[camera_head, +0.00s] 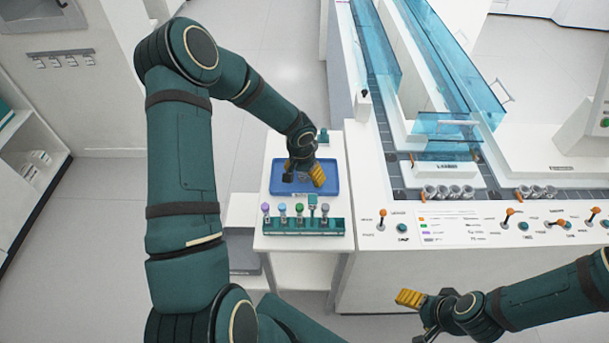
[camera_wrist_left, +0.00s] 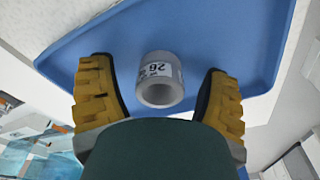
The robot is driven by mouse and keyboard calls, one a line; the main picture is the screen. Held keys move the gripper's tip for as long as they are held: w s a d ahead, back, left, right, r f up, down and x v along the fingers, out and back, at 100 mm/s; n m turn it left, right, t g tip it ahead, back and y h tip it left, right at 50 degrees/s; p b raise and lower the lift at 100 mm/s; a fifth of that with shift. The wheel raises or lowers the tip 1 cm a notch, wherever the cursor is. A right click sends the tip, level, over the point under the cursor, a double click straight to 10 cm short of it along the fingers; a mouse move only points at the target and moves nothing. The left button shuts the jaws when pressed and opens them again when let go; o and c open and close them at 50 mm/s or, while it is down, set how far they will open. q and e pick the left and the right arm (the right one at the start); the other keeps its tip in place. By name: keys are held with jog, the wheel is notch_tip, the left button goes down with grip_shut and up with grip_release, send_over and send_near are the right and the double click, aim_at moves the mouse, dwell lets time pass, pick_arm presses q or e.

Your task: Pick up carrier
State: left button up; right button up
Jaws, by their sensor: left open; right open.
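My left gripper (camera_wrist_left: 160,98) is open, with a yellow-padded finger on each side of the carrier and a gap to both. In the head view my left gripper (camera_head: 303,178) is over the blue tray (camera_head: 330,185) and hides the carrier. My right gripper (camera_head: 416,314) is open and empty at the lower right, away from the tray.
A green rack (camera_head: 305,226) with several coloured-capped tubes stands in front of the tray on the white side table (camera_head: 290,244). To the right is the white track machine (camera_head: 375,270) with orange levers, several grey carriers (camera_head: 450,192) and blue clear covers (camera_head: 450,60).

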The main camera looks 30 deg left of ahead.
pick_arm(q)
jog(key=c, duration=1)
jog(key=shift+r, duration=0.15)
notch_tip(320, 180, up, 10)
jog(key=p, duration=0.2)
jog(key=shift+r+p, duration=1.8)
jog(key=shift+r, duration=0.6)
